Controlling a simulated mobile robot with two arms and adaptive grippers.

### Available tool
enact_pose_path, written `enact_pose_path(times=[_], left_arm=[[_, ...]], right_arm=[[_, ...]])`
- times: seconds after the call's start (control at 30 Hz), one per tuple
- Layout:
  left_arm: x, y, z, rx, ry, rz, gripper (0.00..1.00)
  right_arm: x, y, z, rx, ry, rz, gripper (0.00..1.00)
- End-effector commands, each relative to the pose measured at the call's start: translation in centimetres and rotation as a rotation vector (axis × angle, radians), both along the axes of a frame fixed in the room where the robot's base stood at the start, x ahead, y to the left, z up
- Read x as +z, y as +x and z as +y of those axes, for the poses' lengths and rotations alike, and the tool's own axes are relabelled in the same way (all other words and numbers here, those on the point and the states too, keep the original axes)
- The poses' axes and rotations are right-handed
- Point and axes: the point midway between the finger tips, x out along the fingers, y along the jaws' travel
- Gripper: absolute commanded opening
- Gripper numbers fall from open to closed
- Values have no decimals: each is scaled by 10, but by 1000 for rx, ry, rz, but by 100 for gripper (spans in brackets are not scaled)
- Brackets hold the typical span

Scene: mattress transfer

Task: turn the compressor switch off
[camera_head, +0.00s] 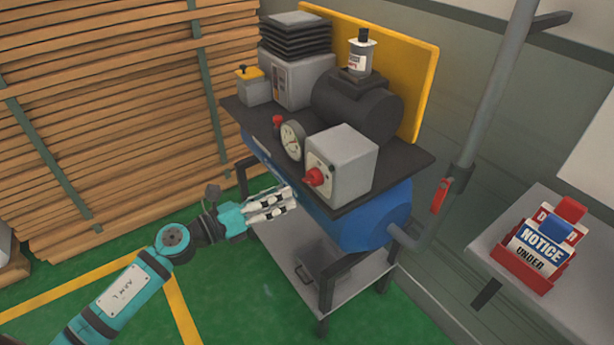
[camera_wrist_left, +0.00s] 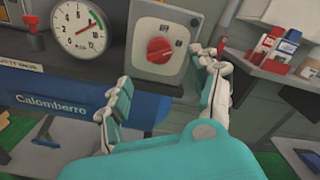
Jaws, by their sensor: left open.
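The compressor (camera_head: 345,225) has a blue tank under a dark top plate; the tank also shows in the left wrist view (camera_wrist_left: 60,118). Its red rotary switch (camera_head: 318,177) sits on the front of a grey box (camera_head: 346,160). In the left wrist view the red knob (camera_wrist_left: 159,50) is on a light plate, upper middle. My left gripper (camera_head: 292,195) is open and empty, in front of the tank and just left of and below the knob. In the left wrist view its two fingers (camera_wrist_left: 168,72) stand apart, with the knob beyond and between them, not touched. My right gripper is not in view.
A round gauge (camera_head: 292,140) is left of the switch box. A pipe with a red lever (camera_head: 440,195) runs up at the right. A side table (camera_head: 555,305) holds a red tray with notice signs (camera_head: 540,255). Stacked planks (camera_head: 120,120) stand behind left.

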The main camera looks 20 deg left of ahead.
Motion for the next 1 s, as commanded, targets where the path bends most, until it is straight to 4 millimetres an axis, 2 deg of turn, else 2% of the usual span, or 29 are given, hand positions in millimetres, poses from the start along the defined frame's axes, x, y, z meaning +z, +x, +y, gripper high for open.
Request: enact_pose_path(times=[0.03, 0.2, 0.4, 0.83, 1.0], left_arm=[[5, 11, -7, 2, -4, -3, 63], [4, 38, -29, 1, -4, -2, 63], [1, 59, -45, 2, -4, 1, 63], [-1, 66, -51, 1, -1, 2, 63], [0, 66, -51, 1, -2, 1, 41]], right_arm=[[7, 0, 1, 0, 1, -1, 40], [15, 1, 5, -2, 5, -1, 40], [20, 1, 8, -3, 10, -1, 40], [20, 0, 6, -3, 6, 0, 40], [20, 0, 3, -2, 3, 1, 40]])
